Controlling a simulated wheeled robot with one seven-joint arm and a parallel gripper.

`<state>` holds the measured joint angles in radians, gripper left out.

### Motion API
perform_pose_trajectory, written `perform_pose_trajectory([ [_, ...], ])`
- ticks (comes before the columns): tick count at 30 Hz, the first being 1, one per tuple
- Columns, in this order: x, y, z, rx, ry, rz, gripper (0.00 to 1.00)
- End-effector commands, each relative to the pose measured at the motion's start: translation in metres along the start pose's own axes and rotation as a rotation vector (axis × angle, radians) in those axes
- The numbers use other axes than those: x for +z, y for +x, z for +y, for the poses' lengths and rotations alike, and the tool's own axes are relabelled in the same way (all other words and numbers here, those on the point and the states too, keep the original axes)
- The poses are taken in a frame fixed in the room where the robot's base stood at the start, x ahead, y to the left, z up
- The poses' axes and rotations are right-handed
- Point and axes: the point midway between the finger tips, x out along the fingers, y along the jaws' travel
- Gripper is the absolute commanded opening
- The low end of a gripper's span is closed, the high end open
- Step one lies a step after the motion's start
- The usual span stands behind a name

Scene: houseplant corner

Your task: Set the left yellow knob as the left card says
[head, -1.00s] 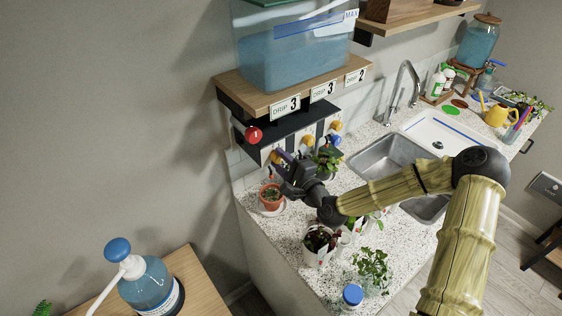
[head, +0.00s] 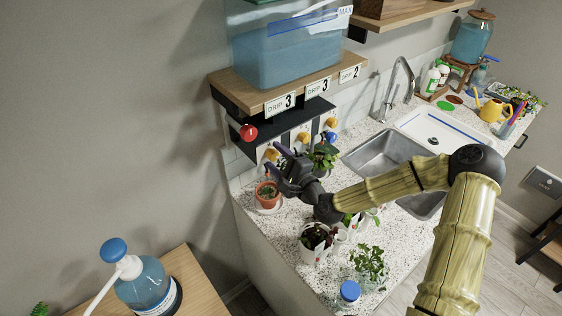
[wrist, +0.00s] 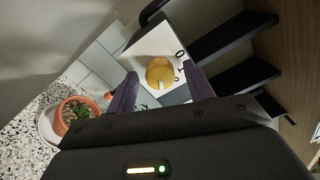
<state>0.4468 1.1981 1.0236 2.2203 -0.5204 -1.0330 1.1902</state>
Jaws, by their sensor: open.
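The left yellow knob (head: 271,154) sits on a pale dial plate under the shelf. In the wrist view the knob (wrist: 160,72) shows face on, with a pale mark at its lower edge and small dark numerals on the plate to its right. My gripper (head: 276,160) is open in front of it. In the wrist view my purple fingers (wrist: 160,88) stand apart, one on each side below the knob, with no clear contact. The left card (head: 280,103) on the shelf edge reads DRIP 3.
Two more cards (head: 318,88) read 3 and 2. Other yellow knobs (head: 303,138) are to the right. A red ball (head: 248,132) is at the left end of the dark bracket. A terracotta pot (head: 268,195) stands below my gripper. A large blue tank (head: 285,50) sits above.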

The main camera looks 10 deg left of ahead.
Motion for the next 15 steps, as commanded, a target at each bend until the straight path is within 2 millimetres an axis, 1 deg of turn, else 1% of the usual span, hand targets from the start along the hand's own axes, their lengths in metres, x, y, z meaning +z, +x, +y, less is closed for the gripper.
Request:
perform_pose_trajectory([
  [4, -0.001, -0.007, 0.001, -0.001, -0.001, 0.000, 0.52],
  [7, -0.002, -0.019, 0.001, -0.001, -0.001, 0.001, 0.52],
  [11, -0.002, -0.042, 0.002, 0.000, 0.000, 0.001, 0.52],
  [15, -0.002, -0.070, 0.002, -0.001, 0.000, 0.003, 0.52],
])
